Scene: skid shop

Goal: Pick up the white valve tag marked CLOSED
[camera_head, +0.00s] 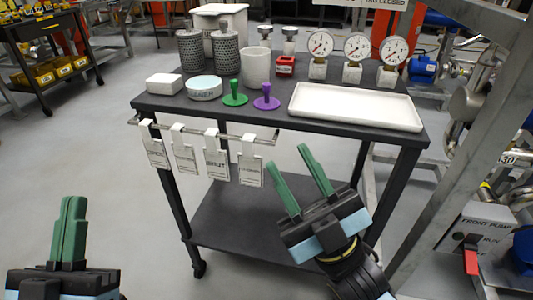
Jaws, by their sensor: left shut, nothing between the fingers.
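Several white tags hang in a row from a metal rail (205,131) along the front edge of the dark cart. From left to right they are the first tag (155,150), the second tag (183,155), the third tag (215,160) and the rightmost tag (250,168). Their lettering is too small to tell which is marked CLOSED. My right gripper (287,156) is open and empty, with its green fingers in front of the cart, right of the rightmost tag. My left gripper (72,200) is shut and empty at the lower left, away from the tags.
On the cart top (150,101) are a white tray (355,108), a green-handled piece (235,96), a purple-handled piece (266,100), white containers, mesh cylinders and several gauges (357,47). A metal frame (465,140) stands at right.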

